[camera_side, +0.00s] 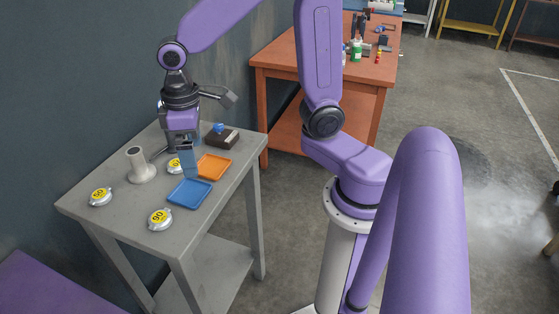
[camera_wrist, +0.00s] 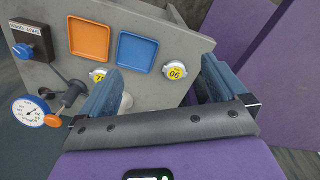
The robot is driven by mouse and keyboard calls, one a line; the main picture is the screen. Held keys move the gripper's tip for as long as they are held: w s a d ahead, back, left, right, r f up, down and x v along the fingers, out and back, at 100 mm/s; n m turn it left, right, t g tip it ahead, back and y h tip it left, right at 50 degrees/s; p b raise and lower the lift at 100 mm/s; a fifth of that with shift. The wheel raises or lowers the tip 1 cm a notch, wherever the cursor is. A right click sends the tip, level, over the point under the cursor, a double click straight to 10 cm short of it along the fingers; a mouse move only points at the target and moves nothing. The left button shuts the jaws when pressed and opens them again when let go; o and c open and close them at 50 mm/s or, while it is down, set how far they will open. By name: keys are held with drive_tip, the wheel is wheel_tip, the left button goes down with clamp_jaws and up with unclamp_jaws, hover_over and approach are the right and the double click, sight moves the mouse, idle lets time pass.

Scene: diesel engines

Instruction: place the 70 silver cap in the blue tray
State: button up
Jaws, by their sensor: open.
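The silver cap with a yellow label beside my gripper in the side view (camera_side: 174,166) is partly hidden by it; its first digit is unclear. In the wrist view a yellow-labelled cap (camera_wrist: 98,74), seemingly the same one, lies below the orange tray, near my left finger; its number is hard to read. The blue tray (camera_side: 190,194) lies empty on the grey table; it also shows in the wrist view (camera_wrist: 137,52). My gripper (camera_side: 190,173) is open and empty, pointing down by the trays. Its fingers stand wide apart in the wrist view (camera_wrist: 162,72).
An orange tray (camera_side: 214,167) is beside the blue one. Caps marked 90 (camera_side: 160,219) and 50 (camera_side: 100,197) lie on the table. A pale upright stand (camera_side: 141,168) and a dark box with a blue knob (camera_side: 222,138) stand nearby. A dial gauge (camera_wrist: 29,111) shows at left.

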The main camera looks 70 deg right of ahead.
drive_tip(key=s+d+n, duration=0.2)
drive_tip(key=s+n, duration=0.4)
drive_tip(key=s, duration=1.1)
drive_tip(key=shift+d, duration=0.15)
drive_tip(key=shift+s+d+f+n, duration=0.2)
drive_tip(key=shift+s+n, duration=0.2)
drive_tip(key=shift+s, duration=0.15)
drive_tip(key=c, duration=0.5)
drive_tip(key=shift+r, duration=0.1)
drive_tip(key=w+a+r+n+h, duration=0.1)
drive_tip(key=w+a+n+h, duration=0.1)
drive_tip(key=w, duration=1.2)
drive_tip(key=w+a+n+h, duration=0.1)
drive_tip(key=w+n+h, duration=0.1)
drive_tip(key=w, duration=1.1)
drive_tip(key=n, duration=0.1)
approach(175, 164)
drive_tip(key=shift+h, duration=0.3)
drive_tip(key=x, duration=0.8)
drive_tip(key=shift+s+a+f, duration=0.1)
drive_tip(key=shift+a+f, duration=0.1)
drive_tip(key=shift+a, duration=0.05)
